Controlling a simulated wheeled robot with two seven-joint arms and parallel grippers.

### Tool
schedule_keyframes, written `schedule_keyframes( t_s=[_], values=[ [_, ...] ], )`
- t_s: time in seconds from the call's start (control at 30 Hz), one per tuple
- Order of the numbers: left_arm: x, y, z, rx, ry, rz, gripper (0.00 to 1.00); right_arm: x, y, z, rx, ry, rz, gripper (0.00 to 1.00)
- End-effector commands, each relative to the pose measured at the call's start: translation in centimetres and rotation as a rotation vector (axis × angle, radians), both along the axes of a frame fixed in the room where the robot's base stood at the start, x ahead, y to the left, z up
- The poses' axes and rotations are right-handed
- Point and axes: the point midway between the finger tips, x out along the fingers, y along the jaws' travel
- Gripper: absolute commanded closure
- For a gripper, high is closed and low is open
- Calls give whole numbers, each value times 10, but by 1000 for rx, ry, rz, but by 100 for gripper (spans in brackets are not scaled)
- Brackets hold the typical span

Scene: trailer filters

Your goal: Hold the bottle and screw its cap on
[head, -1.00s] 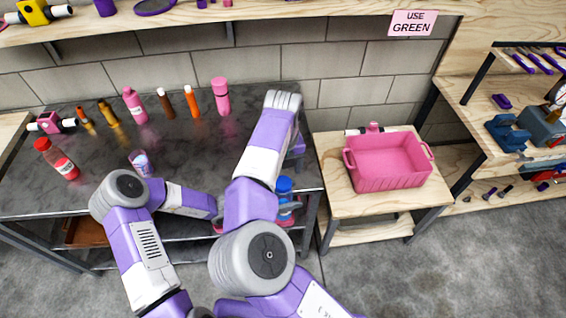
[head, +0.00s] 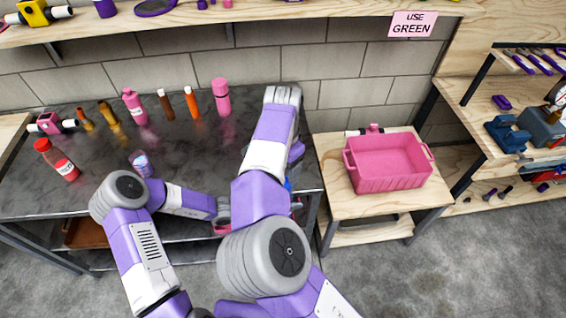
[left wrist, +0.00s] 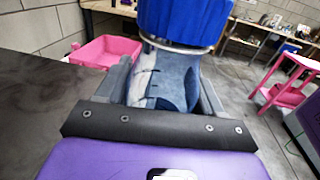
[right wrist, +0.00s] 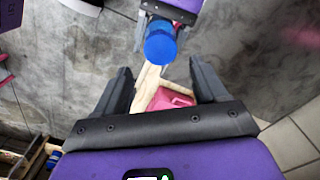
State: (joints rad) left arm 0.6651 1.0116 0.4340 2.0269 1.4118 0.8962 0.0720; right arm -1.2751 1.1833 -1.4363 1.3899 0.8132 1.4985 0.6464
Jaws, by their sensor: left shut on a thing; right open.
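The bottle (left wrist: 165,80) has a blue-grey body. My left gripper (head: 222,207) is shut around its body, beyond the front edge of the dark table. A blue cap (left wrist: 185,20) sits at the bottle's top, above a pale ring; I cannot tell how tightly it is seated. In the head view my right arm hides nearly all of the bottle; only a sliver of blue shows. My right gripper (right wrist: 162,85) is open and empty in the right wrist view, apart from the blue cap (right wrist: 160,45), which shows just beyond its fingertips. The head view hides this gripper behind its arm.
The dark table (head: 100,195) carries a red bottle (head: 57,160), a small purple container (head: 141,163) and several bottles along its back. A pink bin (head: 388,162) stands on a wooden stand to the right. Open floor lies at the lower right.

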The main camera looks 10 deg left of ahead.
Motion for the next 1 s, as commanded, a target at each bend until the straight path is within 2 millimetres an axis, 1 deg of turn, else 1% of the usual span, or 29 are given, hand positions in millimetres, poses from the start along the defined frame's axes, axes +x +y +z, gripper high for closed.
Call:
schedule_keyframes(
  t_s=[0.1, 0.4, 0.5, 0.6, 0.7, 0.8, 1.0],
  values=[
    [0, 0, 1, -1, -1, 0, 100, 0, 0, 2, 3, 0, 235, 29],
    [0, 0, 1, -1, -1, 0, 100, 0, 0, 8, 5, -3, 840, 29],
    [0, 0, 1, -1, -1, 0, 100, 0, 0, 9, 4, -3, 1015, 29],
    [0, 0, 1, -1, 0, 0, 100, 0, 1, 10, 4, -5, 1155, 29],
    [0, 0, 1, -1, 0, 0, 100, 0, 1, 11, 4, -6, 1253, 29],
    [0, 0, 1, -1, 0, 0, 100, 0, 1, 12, 3, -6, 1308, 29],
    [0, 0, 1, -1, -1, 0, 100, 0, 1, 12, 2, -5, 1333, 29]
  ],
)
